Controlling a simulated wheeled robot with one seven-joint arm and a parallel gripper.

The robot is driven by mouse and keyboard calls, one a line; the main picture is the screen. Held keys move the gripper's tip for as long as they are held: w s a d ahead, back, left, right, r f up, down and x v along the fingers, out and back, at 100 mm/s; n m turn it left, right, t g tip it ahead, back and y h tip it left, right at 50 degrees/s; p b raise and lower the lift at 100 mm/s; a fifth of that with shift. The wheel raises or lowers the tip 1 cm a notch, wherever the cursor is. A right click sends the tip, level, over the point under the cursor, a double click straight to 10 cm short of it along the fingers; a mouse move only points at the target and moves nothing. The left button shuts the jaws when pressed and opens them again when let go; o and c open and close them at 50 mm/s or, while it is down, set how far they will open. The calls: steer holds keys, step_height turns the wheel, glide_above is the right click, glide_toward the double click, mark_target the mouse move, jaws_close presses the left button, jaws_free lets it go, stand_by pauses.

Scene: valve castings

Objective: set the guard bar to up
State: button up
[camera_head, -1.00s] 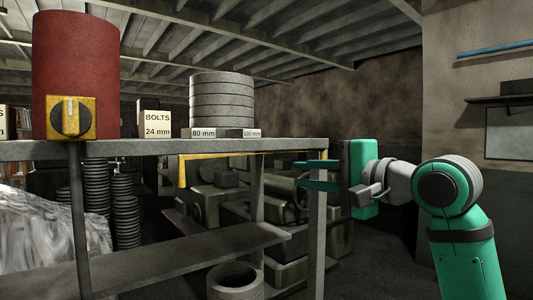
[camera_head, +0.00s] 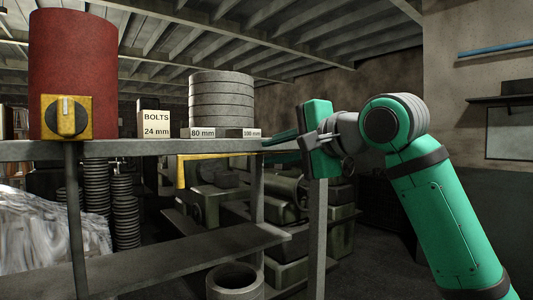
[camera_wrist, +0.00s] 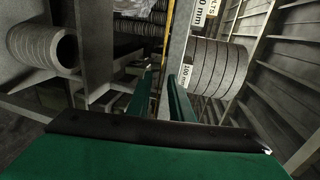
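The yellow guard bar (camera_head: 215,156) runs along the front edge of the bench top (camera_head: 130,149), just below it. Its bent left end (camera_head: 182,174) hangs downward. In the wrist view it is a thin yellow strip (camera_wrist: 168,38) ahead of the fingers. My gripper (camera_head: 268,143) is at the right end of the bench edge, near the bar's right end. In the wrist view its two green fingers (camera_wrist: 160,76) are apart with nothing seen held between them. I cannot tell whether a finger touches the bar.
On the bench stand a red drum (camera_head: 75,65) with a yellow-plated knob (camera_head: 66,116), a bolts box (camera_head: 155,122) and stacked grey rings (camera_head: 221,98). Small size labels (camera_head: 202,133) sit at the edge. A lower shelf (camera_head: 200,257) and a bench leg (camera_head: 318,240) are below.

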steer(key=shift+x, duration=1.5)
jaws_close()
step_height(320, 180, up, 7)
steer(key=shift+r, duration=0.25)
steer(key=shift+s, duration=0.1)
jaws_free()
steer(key=shift+d, duration=0.1)
steer(key=v, duration=1)
steer(key=shift+s+d, duration=0.15)
steer(key=shift+s, duration=0.15)
